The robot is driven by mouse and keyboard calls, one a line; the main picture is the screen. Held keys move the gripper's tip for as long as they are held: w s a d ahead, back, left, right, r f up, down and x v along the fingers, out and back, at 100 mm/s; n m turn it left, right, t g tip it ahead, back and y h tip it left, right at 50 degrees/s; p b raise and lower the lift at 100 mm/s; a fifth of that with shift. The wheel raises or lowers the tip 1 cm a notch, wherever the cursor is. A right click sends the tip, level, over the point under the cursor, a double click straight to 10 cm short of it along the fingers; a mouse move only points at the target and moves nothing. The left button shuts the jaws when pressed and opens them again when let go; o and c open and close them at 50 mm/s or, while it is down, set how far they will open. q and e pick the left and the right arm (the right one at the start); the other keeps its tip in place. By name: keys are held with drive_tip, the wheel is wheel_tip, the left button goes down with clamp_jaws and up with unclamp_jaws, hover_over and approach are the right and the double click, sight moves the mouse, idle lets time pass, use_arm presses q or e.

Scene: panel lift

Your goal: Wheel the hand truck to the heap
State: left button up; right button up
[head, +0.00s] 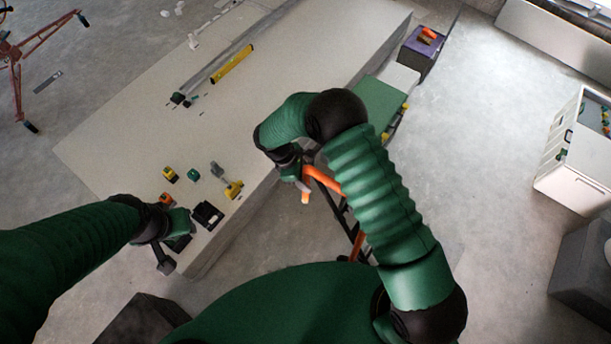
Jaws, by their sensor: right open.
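The hand truck, with orange bars (358,245) and a dark frame, stands just right of the large pale heap (290,75), partly hidden by my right arm. The heap looks like a broad flat block of panels with tools on its top. My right gripper (299,180) is open at the orange upper bar of the hand truck; I cannot tell whether it touches it. My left gripper (170,258) hangs by the near left edge of the heap, away from the hand truck; its jaws are too unclear to read.
Small tools, including a yellow drill (233,189) and a yellow level (232,64), lie on the heap. A green box (378,104) and a purple crate (420,52) stand along its right side. A white cabinet (575,160) stands at right. The floor between is clear.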

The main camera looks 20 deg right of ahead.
drive_tip(key=shift+w+f, duration=0.15)
drive_tip(key=shift+c, duration=0.4)
drive_tip(key=shift+w, duration=0.1)
drive_tip(key=c, duration=0.5)
clamp_jaws()
